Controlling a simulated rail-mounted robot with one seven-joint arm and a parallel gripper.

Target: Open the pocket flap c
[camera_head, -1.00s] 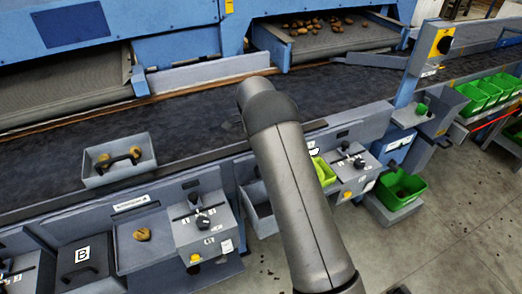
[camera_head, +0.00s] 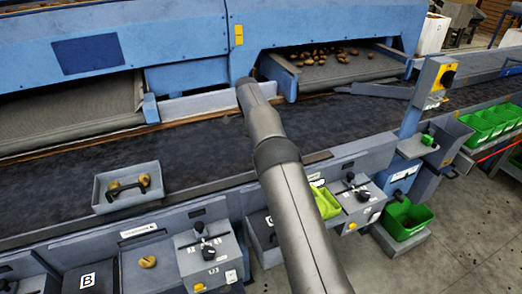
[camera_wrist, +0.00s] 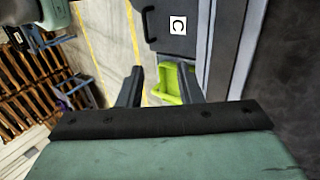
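Pocket flap C (camera_wrist: 172,30) is a dark panel with a white C label at the top of the wrist view. A dark bar handle (camera_wrist: 148,22) runs along its left side. In the head view the flap (camera_head: 262,232) shows only in part, beside my arm. My gripper (camera_wrist: 160,85) is open, with its two dark fingers apart and nothing seen held between them. The fingertips lie below the flap in the wrist picture, apart from the handle. My gripper is hidden in the head view.
A yellow-green bin (camera_wrist: 168,84) shows between and behind my fingers. In the head view, a control box (camera_head: 205,256) stands left of the flap and another (camera_head: 352,200) right. A grey tray (camera_head: 104,205) sits on the belt's near edge. Flap B (camera_head: 86,281) is at lower left.

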